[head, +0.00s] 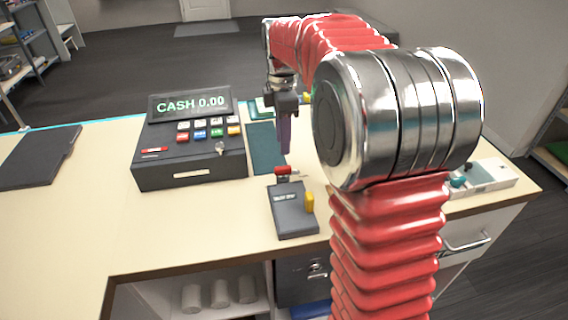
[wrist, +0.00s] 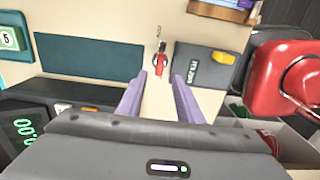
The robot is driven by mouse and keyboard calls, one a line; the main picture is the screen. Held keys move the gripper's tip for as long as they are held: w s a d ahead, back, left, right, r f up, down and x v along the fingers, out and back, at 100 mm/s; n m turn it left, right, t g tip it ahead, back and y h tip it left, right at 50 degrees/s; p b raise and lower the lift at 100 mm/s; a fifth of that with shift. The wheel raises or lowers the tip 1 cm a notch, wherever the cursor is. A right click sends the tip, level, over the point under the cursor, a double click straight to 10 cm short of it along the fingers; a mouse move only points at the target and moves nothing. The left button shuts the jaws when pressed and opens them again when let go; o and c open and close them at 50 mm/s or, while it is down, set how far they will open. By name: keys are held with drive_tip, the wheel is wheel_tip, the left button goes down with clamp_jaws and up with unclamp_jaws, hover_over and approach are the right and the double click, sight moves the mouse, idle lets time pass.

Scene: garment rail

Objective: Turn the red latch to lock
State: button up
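The red latch (head: 283,170) is a small red piece at the far end of a dark grey box (head: 296,215) on the counter. In the wrist view, the red latch (wrist: 161,67) shows between and just beyond my fingertips, with a small silvery part above it. My gripper (head: 285,150) points down above the latch, its purple fingers partly overlapping in the head view. In the wrist view, my gripper (wrist: 159,78) has its fingers apart with nothing held. I cannot tell the exact height of the fingertips over the latch.
A yellow lever (head: 309,202) sits on the grey box. A cash register (head: 190,140) stands to the left, and a teal mat (head: 266,150) lies beside it. A white tray (head: 490,175) is at the right.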

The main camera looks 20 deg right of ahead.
sight(283, 167)
wheel_tip(283, 167, down, 9)
drive_tip(key=shift+f, duration=0.1)
idle(0.3)
drive_tip(key=shift+c, duration=0.2)
